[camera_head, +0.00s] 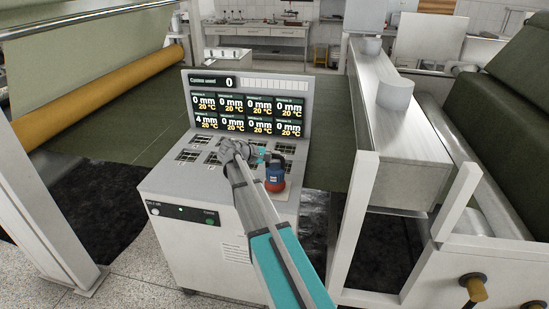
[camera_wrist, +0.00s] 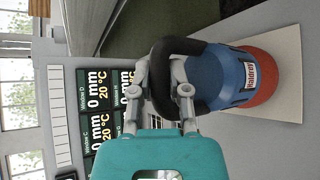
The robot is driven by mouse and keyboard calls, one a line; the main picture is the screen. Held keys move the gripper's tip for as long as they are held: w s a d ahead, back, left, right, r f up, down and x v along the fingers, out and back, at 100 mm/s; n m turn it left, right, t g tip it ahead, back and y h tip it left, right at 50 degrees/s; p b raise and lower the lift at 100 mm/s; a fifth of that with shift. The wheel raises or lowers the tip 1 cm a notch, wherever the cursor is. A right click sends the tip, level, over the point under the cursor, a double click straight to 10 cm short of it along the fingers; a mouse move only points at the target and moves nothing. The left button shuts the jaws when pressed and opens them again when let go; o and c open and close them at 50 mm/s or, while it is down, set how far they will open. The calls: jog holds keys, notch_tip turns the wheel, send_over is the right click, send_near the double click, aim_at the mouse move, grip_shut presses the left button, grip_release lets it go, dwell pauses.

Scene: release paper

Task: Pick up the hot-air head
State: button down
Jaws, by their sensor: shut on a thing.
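The hot-air head (camera_head: 275,174) is a small blue and red tool with a black handle. It stands on a pale square pad (camera_head: 282,191) at the right of the white console's top. In the wrist view the hot-air head (camera_wrist: 222,80) appears sideways, with a white label on its blue body and a red base. My gripper (camera_wrist: 163,90) is shut on its black handle. In the head view my gripper (camera_head: 262,157) is beside the head, partly hidden by my arm. The red base appears to rest on the pad; I cannot tell if there is a gap.
The white console (camera_head: 200,250) has several square windows in its top and a display panel (camera_head: 246,105) with millimetre and temperature readings behind them. A white machine frame (camera_head: 365,190) stands close on the right. Green sheet material (camera_head: 120,120) runs behind the console.

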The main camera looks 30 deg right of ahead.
notch_tip(320, 180, up, 2)
jog(key=shift+p, duration=0.65)
jog(key=s+a+r+p, duration=0.4)
jog(key=s+r+p, duration=0.5)
jog(key=s, duration=0.4)
jog(key=shift+s+r, duration=0.2)
jog(key=shift+a, duration=0.1)
